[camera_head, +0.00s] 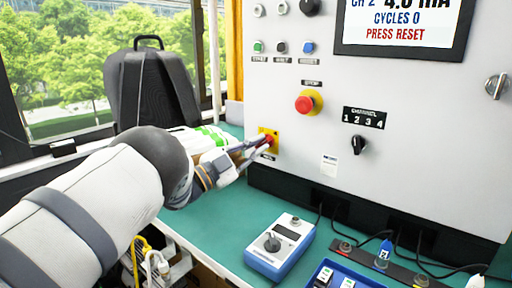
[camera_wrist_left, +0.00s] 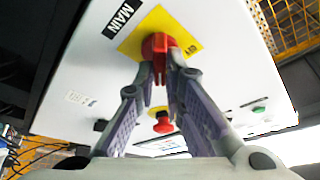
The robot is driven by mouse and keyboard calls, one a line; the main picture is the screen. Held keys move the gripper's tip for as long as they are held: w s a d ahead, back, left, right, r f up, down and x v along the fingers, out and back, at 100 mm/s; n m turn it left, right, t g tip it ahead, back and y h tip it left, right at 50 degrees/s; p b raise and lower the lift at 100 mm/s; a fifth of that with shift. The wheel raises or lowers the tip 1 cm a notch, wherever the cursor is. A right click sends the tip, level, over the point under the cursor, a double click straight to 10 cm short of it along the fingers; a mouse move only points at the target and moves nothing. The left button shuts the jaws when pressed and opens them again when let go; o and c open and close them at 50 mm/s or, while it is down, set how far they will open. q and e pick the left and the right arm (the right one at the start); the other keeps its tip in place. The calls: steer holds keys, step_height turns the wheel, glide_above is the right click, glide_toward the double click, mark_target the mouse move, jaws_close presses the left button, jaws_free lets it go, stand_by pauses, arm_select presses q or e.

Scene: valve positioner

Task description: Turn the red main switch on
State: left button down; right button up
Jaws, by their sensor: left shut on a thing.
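The red main switch (camera_wrist_left: 158,48) sits on a yellow plate (camera_wrist_left: 181,35) beside a black MAIN label in the left wrist view. In the head view the switch (camera_head: 268,141) is on the lower left of the grey panel, partly hidden by my gripper. My left gripper (camera_wrist_left: 160,78) is shut on the switch's red handle, with a fingertip on each side. It also shows in the head view (camera_head: 262,144), reaching in from the left. My right gripper is in neither view.
A red emergency button (camera_head: 306,103) and a black channel knob (camera_head: 358,144) are on the panel (camera_head: 300,180). A screen (camera_head: 405,25) reads PRESS RESET. A blue-and-white box (camera_head: 280,248) and a blue tray (camera_head: 345,275) rest on the green bench (camera_head: 215,232).

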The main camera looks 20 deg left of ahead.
arm_select(q)
steer(key=shift+f, duration=0.1)
steer(key=c, duration=1.7)
jaws_free()
steer(key=shift+a, duration=0.1)
steer(key=v, duration=1.2)
